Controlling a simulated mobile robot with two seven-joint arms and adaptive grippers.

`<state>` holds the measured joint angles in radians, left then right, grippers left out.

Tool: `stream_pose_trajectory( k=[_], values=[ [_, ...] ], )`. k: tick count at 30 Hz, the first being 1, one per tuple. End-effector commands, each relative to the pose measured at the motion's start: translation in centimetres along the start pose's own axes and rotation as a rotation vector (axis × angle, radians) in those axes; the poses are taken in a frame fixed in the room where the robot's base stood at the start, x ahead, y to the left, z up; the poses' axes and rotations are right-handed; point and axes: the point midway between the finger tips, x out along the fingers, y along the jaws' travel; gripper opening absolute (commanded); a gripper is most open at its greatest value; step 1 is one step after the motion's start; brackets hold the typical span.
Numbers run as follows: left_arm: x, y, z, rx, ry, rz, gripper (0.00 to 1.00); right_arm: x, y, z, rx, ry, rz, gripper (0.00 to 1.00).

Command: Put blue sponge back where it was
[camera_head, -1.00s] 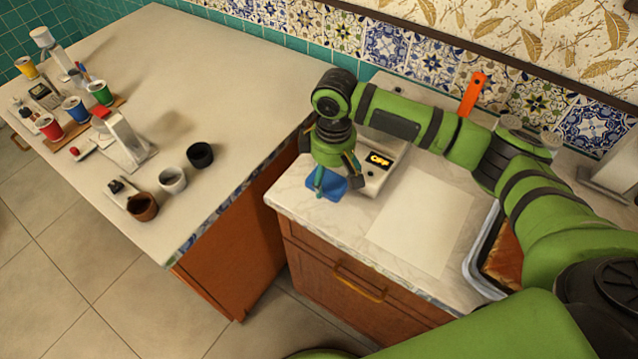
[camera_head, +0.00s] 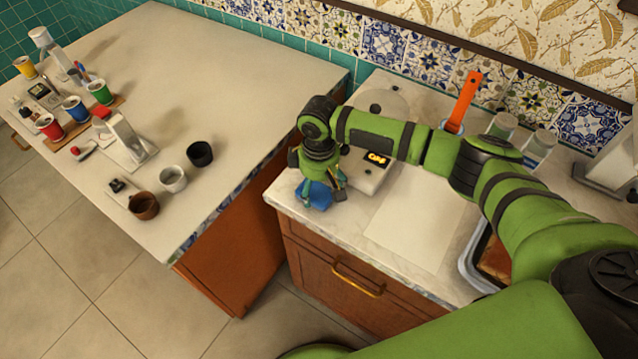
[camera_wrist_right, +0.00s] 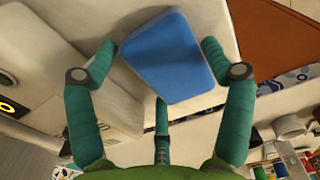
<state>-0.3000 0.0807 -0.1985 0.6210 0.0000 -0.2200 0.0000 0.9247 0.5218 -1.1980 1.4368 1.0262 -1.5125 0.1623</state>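The blue sponge (camera_head: 314,196) is between the fingers of my right gripper (camera_head: 318,190), low over the front left corner of the marble counter. In the right wrist view the sponge (camera_wrist_right: 168,55) sits tilted between the two outer fingertips, with the middle finger at its lower edge; the right gripper (camera_wrist_right: 161,70) appears shut on it. I cannot tell whether the sponge touches the counter. My left gripper is not in view.
A white scale with a lit display (camera_head: 377,159) is just right of my gripper. A pale sheet (camera_head: 410,215) and a tray (camera_head: 475,260) lie farther right. An orange-handled tool (camera_head: 464,98) stands behind. Cups (camera_head: 172,179) stand on the left table across a gap.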

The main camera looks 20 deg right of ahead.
Motion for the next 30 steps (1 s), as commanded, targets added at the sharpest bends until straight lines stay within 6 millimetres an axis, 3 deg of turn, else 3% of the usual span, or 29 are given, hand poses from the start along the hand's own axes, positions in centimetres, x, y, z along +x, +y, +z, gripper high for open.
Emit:
stream_pose_trajectory(
  k=[15,30],
  values=[
    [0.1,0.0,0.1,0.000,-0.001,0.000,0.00,-0.8,0.1,-0.1,0.000,0.002,0.001,1.00],
    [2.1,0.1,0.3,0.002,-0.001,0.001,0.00,-10.3,0.0,-0.1,-0.001,0.003,0.001,1.00]
  ],
)
